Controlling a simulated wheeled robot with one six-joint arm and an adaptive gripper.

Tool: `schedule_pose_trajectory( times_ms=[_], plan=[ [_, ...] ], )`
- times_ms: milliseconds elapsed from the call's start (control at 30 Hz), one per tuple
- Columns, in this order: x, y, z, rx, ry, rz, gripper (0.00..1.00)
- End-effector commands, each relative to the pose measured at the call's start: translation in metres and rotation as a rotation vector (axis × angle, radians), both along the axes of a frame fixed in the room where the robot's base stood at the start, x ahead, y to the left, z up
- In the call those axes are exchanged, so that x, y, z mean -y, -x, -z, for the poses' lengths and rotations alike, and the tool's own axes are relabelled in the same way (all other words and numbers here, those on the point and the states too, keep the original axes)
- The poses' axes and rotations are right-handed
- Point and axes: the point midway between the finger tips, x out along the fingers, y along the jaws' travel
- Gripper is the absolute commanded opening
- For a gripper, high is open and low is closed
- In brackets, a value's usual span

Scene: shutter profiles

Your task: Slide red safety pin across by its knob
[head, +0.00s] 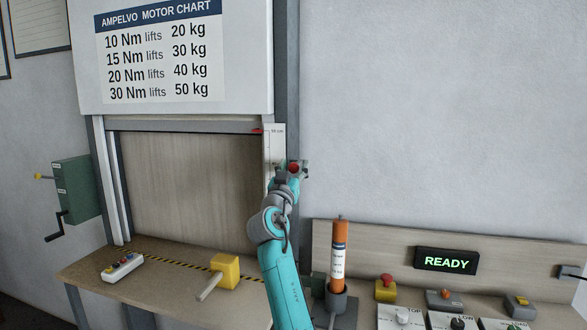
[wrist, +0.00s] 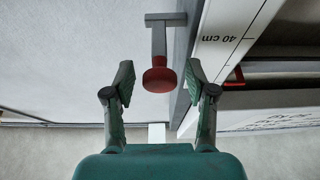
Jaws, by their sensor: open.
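The safety pin's round red knob (wrist: 159,76) shows in the wrist view on a grey stem (wrist: 159,40) with a crossbar at its far end. My gripper (wrist: 160,85) is open, with one finger on each side of the knob and a visible gap on both sides. The knob looks level with the fingertips; I cannot tell how deep it sits between them. In the head view the red knob (head: 294,167) shows at the tip of my gripper (head: 291,174), beside the door frame's right post. The gripper partly hides the pin there.
A white scale strip (head: 274,145) with a red pointer (head: 257,131) stands left of the knob. An orange cylinder (head: 338,260) stands upright right of my arm. A display (head: 446,261) reads READY. A yellow block with a handle (head: 225,273) lies on the left bench.

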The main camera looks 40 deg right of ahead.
Motion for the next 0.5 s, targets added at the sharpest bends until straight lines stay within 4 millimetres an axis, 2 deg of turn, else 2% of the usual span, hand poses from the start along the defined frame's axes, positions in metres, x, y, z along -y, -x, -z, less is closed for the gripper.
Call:
schedule_pose_trajectory(
  times_ms=[133, 300, 367, 500],
  plan=[
    [-0.0002, 0.0002, -0.0001, 0.0, 0.0, 0.0, 0.56],
    [-0.0004, 0.0002, -0.0002, 0.0, 0.0, 0.0, 0.14],
    [-0.0004, 0.0002, -0.0002, 0.0, 0.0, 0.0, 0.0],
    [-0.0003, 0.0002, -0.0002, 0.0, 0.0, 0.0, 0.0]
  ],
)
